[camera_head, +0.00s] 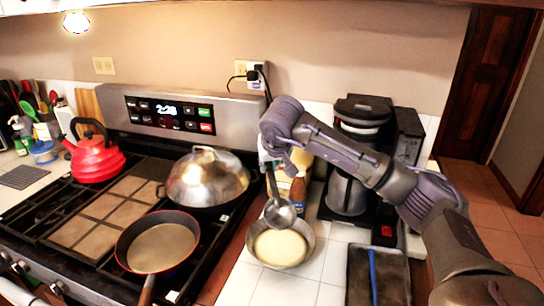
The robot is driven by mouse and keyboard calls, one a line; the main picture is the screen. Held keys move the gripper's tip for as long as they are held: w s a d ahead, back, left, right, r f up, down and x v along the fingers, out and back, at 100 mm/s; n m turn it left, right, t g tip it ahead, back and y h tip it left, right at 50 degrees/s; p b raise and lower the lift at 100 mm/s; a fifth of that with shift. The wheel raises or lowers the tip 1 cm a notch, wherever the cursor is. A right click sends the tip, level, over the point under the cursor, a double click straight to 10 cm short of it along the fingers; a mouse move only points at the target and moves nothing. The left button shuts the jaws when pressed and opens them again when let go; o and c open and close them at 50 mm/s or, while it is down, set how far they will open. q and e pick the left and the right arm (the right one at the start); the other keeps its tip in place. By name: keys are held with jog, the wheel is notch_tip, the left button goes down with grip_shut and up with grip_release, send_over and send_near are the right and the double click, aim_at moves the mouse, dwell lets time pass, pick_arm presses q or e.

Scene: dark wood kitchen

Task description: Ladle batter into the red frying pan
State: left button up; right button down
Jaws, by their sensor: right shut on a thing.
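The red frying pan (122,246) sits on the front of the stove with its handle toward me; its inside looks evenly beige-grey, and I cannot tell if batter covers it. A metal bowl (309,238) of pale batter (280,247) stands on the white tiled counter right of the stove. My right gripper (272,158) is shut on the ladle (281,214), whose handle points up. The ladle's cup hangs over the far part of the bowl; its contents are not clear. The fingertips are partly hidden by the gripper. My left gripper is out of view.
A lidded pan (206,178) stands at the back right of the stove, a red kettle (94,158) at the back left. Bottles (297,192) and a coffee maker (350,190) stand behind and right of the bowl. A dark tray (394,280) lies at front right.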

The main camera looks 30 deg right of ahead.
aim_at(274, 193)
jog(key=shift+w+d+r, duration=0.25)
jog(key=shift+d, duration=0.2)
jog(key=shift+d+f, duration=0.1)
notch_tip(274, 193, down, 11)
jog(key=s+b, duration=0.2)
jog(key=b, duration=0.8)
jog(key=r+p, duration=0.4)
jog(key=r, duration=0.1)
jog(key=r+p, duration=0.3)
jog(key=shift+w+a+r, duration=0.25)
jog(key=shift+w+a, duration=0.05)
jog(key=shift+w, duration=0.05)
jog(key=shift+r+p, duration=0.25)
jog(key=shift+p, duration=0.15)
jog(key=w+r+p, duration=0.1)
jog(key=p, duration=0.2)
jog(key=shift+d+g, duration=0.15)
jog(key=shift+g, duration=0.15)
jog(key=shift+w+d+r+g+p, duration=0.15)
jog(key=shift+w+g+p, duration=0.2)
jog(key=shift+p, duration=0.8)
